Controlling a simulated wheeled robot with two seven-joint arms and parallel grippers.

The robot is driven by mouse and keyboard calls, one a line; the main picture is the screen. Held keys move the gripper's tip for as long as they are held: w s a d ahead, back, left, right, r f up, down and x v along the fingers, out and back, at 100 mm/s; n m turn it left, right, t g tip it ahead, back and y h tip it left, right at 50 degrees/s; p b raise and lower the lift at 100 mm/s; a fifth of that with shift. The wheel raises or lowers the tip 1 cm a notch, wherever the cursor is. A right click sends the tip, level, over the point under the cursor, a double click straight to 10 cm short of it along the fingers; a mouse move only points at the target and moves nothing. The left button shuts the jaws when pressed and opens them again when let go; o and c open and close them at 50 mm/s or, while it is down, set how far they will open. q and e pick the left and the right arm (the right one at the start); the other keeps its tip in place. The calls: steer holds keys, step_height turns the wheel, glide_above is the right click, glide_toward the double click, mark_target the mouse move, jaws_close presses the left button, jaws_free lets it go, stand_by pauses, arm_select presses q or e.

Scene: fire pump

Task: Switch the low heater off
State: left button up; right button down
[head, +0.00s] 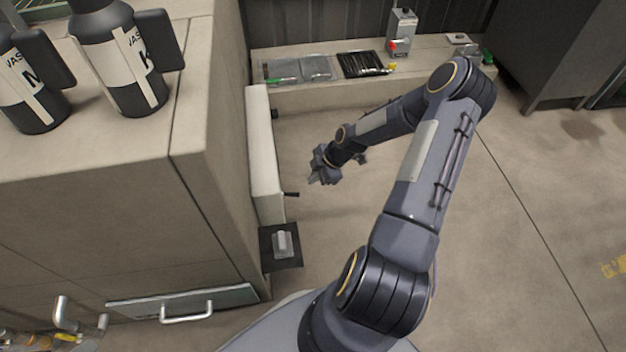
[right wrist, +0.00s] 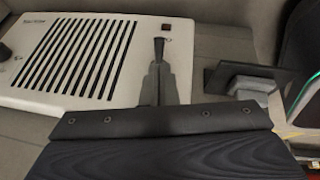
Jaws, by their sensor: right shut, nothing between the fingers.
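The low heater is a cream panel (head: 264,150) on the side of the beige cabinet in the head view. In the right wrist view its slotted face (right wrist: 75,55) fills the upper left. A black switch lever (head: 291,194) sticks out near its lower end; it also shows in the right wrist view (right wrist: 159,48), below a small dark red lamp (right wrist: 166,28). I cannot tell whether the lamp is lit. My right gripper (head: 313,181) is shut and empty, its fingertips (right wrist: 160,68) pointing at the lever. A small gap shows in the head view. My left gripper is not in view.
A black plate with a grey block (head: 282,243) sits just below the heater. Dark bottles (head: 120,50) stand on the cabinet top. A low ledge (head: 440,55) at the back holds trays and a grey switch box (head: 402,32). The floor right of my arm is clear.

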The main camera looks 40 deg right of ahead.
steer(key=s+d+r+p, duration=0.2)
steer(key=s+d+r, duration=0.1)
steer(key=s+d, duration=0.1)
steer(key=shift+d+r, duration=0.25)
steer(key=shift+d, duration=0.55)
steer(key=s+a+r+m+h, duration=0.1)
steer(key=a+r+m, duration=0.1)
steer(key=a+r, duration=0.35)
steer(key=s+a+r+m, duration=0.2)
steer(key=a+r, duration=0.1)
steer(key=r, duration=0.6)
steer(key=s+a+r+m+h, duration=0.15)
steer(key=a+r, duration=0.25)
steer(key=r, duration=0.4)
steer(key=s+a+r+m+t+y, duration=0.25)
steer(key=s+a+r+m, duration=0.55)
steer(key=s+a+m, duration=0.4)
step_height(320, 180, up, 30)
steer(key=d+n+p, duration=0.1)
steer(key=n+p, duration=0.1)
steer(key=p, duration=2.9)
steer(key=shift+g, duration=0.45)
